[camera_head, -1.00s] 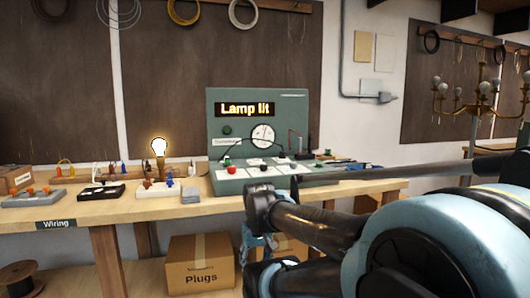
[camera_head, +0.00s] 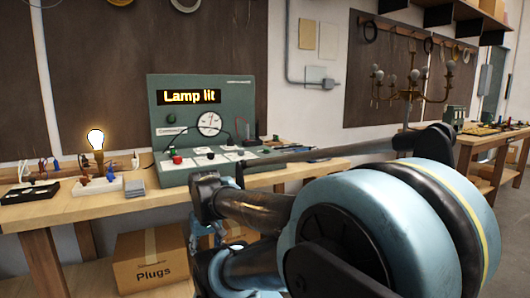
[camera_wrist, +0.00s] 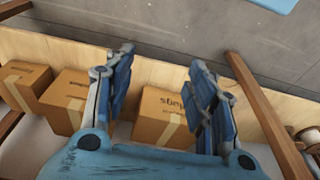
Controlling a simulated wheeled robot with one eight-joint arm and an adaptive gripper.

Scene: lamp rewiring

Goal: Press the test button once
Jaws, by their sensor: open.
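The green test panel (camera_head: 235,102) stands on the workbench, its display (camera_head: 188,96) reading "Lamp lit". A red button (camera_head: 177,159) and a black knob (camera_head: 210,155) sit on its sloped front, and a round green part (camera_head: 170,123) is on its upright face. I cannot read which one is labelled test. The lit bulb (camera_head: 95,138) stands left of the panel. My gripper (camera_wrist: 160,58) is open and empty in the wrist view, over the shelf with boxes. In the head view my arm hides most of it, low in front of the bench.
Cardboard boxes, one marked Plugs (camera_head: 150,258), sit under the workbench (camera_head: 100,207); boxes also show in the wrist view (camera_wrist: 163,117). A grey block (camera_head: 135,188) lies left of the panel. A brass chandelier (camera_head: 410,92) hangs at the right, near another bench (camera_head: 480,140).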

